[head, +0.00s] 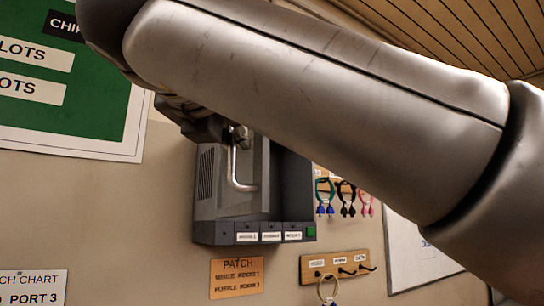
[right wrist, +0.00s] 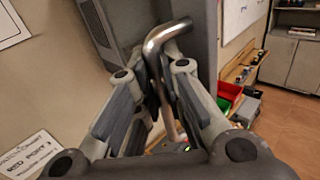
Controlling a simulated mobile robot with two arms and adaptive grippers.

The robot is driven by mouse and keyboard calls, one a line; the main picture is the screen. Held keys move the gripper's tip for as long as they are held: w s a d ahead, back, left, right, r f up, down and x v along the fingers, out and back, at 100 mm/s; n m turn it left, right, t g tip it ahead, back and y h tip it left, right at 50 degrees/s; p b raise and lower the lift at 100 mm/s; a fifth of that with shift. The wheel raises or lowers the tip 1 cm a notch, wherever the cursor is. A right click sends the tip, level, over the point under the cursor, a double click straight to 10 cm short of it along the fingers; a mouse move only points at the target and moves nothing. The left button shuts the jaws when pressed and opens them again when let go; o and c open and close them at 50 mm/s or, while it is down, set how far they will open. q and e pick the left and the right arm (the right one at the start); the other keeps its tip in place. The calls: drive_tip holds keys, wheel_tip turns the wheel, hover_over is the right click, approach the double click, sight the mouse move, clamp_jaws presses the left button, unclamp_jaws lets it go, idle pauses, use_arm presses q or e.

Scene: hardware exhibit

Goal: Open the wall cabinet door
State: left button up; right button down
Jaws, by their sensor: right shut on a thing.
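The wall cabinet (head: 206,205) is a dark grey box with a vented side, mounted on the wall in the head view. Its door handle (head: 234,172), a bent silver bar, stands at the front; it also shows in the right wrist view (right wrist: 158,42). My right gripper (head: 238,137) is at the upper end of the handle. In the right wrist view its two fingers (right wrist: 154,78) are shut around the bar. My right arm hides the cabinet's top, so how far the door stands open is hard to tell. My left gripper is not in view.
Below the cabinet are an orange patch sign (head: 237,278) and a wooden hook board (head: 337,266). Coloured cable loops (head: 345,192) hang to the right, near a whiteboard (head: 412,245). The right wrist view shows red and green bins (right wrist: 229,92) and open floor.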

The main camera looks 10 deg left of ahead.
drive_tip(key=shift+d+r, duration=0.1)
drive_tip(key=shift+r, duration=0.1)
drive_tip(key=c, duration=1.5)
unclamp_jaws()
drive_tip(key=shift+f, duration=0.1)
drive_tip(key=s, duration=1.2)
drive_tip(key=shift+a, duration=0.4)
